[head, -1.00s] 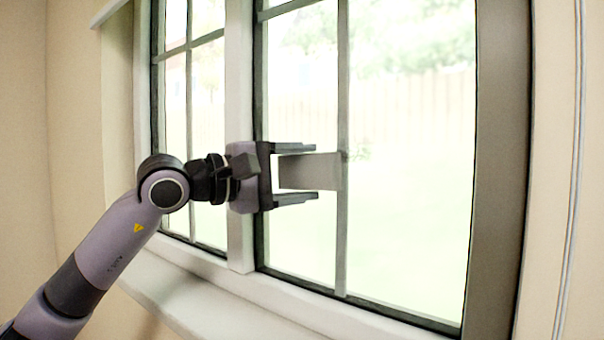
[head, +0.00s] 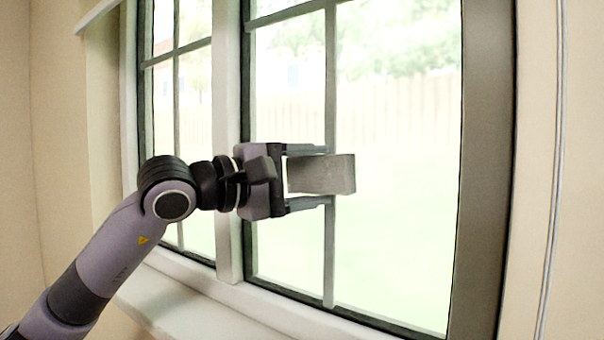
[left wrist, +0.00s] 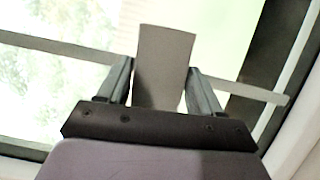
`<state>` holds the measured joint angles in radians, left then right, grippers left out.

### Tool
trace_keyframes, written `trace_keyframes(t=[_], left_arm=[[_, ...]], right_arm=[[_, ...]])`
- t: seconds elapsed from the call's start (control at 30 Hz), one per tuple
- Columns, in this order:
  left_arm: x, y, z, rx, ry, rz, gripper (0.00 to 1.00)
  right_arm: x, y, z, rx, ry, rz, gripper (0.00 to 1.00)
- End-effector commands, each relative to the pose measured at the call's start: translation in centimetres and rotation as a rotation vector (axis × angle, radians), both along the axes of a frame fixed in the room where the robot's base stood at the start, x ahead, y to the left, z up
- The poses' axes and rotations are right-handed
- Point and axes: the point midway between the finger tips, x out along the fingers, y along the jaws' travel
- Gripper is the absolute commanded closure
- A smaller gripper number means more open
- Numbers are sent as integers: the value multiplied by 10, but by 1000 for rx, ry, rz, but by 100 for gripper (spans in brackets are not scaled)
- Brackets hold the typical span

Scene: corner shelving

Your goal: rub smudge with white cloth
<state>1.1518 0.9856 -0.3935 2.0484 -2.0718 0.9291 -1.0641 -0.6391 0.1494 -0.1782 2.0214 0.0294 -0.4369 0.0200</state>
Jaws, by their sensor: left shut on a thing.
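The white cloth (head: 340,174) looks like a folded, greyish-white block. My left gripper (head: 318,176) is shut on it, with one finger above and one below in the head view. The cloth sticks out past the fingertips, in front of the window's right pane and across its upright bar. In the left wrist view the cloth (left wrist: 164,62) stands between the two fingers (left wrist: 160,85). I cannot tell whether it touches the glass. No smudge can be made out on the bright pane (head: 400,220). My right gripper is out of view.
The window has dark frames and thin bars (head: 330,260), with a light post (head: 228,120) between its panes. A white sill (head: 190,308) runs below. A grey-brown side frame (head: 485,170) and a beige wall bound it on the right. Trees and a fence show outside.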

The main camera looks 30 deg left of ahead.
Motion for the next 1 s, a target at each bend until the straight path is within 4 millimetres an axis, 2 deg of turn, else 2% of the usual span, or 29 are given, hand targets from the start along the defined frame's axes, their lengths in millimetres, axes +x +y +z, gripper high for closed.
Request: trace_keyframes(t=[0.23,0.47,0.8,1.0], left_arm=[[0,-23,0,0,0,-5,59],[0,-31,0,0,1,-2,59],[-4,-58,-1,0,1,-5,59],[-5,-64,-1,0,1,-2,59]], right_arm=[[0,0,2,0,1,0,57],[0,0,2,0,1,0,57],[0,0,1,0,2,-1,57],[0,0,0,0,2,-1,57]])
